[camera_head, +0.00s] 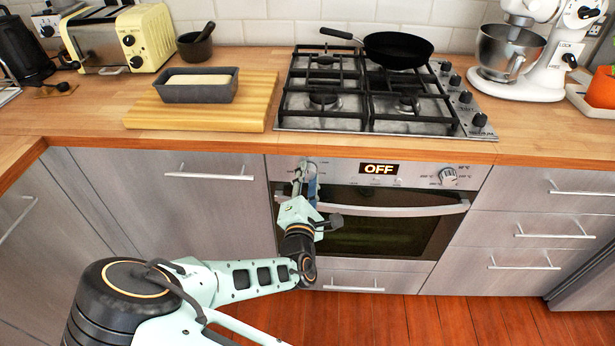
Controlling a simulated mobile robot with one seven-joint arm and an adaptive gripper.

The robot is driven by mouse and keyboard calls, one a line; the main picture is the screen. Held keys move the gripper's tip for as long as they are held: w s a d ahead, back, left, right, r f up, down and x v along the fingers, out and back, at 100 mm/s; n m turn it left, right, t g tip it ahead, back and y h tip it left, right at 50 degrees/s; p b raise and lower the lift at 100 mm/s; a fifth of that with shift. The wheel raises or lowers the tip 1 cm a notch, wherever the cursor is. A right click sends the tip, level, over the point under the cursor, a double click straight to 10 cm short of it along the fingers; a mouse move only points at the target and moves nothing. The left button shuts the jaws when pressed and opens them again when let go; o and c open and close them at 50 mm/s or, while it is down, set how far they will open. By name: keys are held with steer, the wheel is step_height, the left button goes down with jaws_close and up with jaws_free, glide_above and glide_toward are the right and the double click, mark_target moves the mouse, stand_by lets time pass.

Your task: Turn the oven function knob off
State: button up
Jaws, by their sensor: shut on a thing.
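The oven (393,232) is built in under the counter, with a steel control strip along its top. Its display (379,169) reads OFF. My gripper (306,174) is at the left end of the strip, shut on the left oven knob, which it mostly hides. The knob's marker and angle cannot be made out. A second knob (448,175) with temperature marks sits at the right end of the strip, clear of my gripper. The oven door is shut, and its curved handle (420,211) runs below the strip.
A gas hob (368,95) with a black pan (397,50) is set in the wooden counter above the oven. A cutting board (145,112) holds a loaf tin (199,93) at left. Drawers with bar handles flank the oven. The wooden floor (400,312) is clear.

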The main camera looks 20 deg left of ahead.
stand_by(0.3)
steer(key=o, duration=1.2)
steer(key=shift+c, duration=0.2)
steer(key=v, duration=1.2)
